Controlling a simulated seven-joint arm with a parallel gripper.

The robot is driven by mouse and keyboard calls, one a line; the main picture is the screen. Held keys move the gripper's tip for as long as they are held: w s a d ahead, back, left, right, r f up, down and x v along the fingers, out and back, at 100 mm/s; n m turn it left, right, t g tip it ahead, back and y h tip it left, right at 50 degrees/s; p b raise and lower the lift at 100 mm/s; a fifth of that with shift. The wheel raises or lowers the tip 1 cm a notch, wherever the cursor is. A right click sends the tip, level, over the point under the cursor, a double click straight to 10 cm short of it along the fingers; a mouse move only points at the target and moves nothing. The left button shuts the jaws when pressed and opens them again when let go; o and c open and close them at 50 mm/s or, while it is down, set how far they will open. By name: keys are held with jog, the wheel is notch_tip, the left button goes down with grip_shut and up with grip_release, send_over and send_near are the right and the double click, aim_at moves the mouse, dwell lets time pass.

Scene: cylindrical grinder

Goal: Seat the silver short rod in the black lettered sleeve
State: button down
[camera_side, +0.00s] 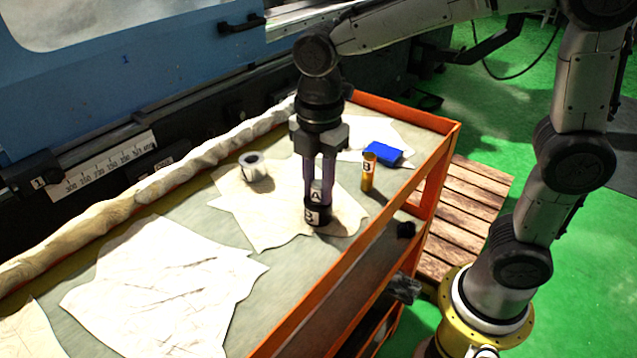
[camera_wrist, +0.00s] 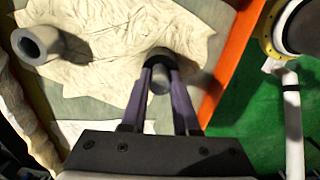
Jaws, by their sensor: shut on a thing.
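The silver short rod (camera_side: 316,193), with a letter A tag, stands upright between the purple fingers of my gripper (camera_side: 318,190). My gripper is shut on it. The black lettered sleeve (camera_side: 318,216) stands directly below on the cloth, its tag looking like a B. The rod's lower end is hidden at the sleeve's mouth, and I cannot tell how deep it sits. In the wrist view, the rod (camera_wrist: 158,83) shows between my fingertips (camera_wrist: 160,70), with the dark sleeve (camera_wrist: 157,53) just beyond its end.
A grey hollow cylinder (camera_side: 253,168) stands on the cloth to the left. A gold rod (camera_side: 368,177) tagged B and a blue block (camera_side: 383,153) stand to the right, near the orange cart rim (camera_side: 400,192). A rolled cloth (camera_side: 190,177) lies along the machine side.

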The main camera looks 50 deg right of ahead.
jog(key=shift+s+f, duration=0.1)
jog(key=shift+f, duration=0.6)
jog(key=c, duration=0.7)
grip_release()
jog(key=shift+o, duration=0.2)
notch_tip(320, 180, up, 14)
jog(key=s+d+f+m+t, duration=0.2)
jog(key=s+d+f+m, duration=0.2)
jog(key=s+m, duration=0.3)
jog(key=s+d+f+m+t, duration=0.3)
jog(key=s+d+f+m, duration=0.2)
jog(key=m, duration=0.6)
jog(key=shift+s+d+f+m, duration=0.3)
jog(key=shift+s+d, duration=0.3)
jog(key=shift+s, duration=0.55)
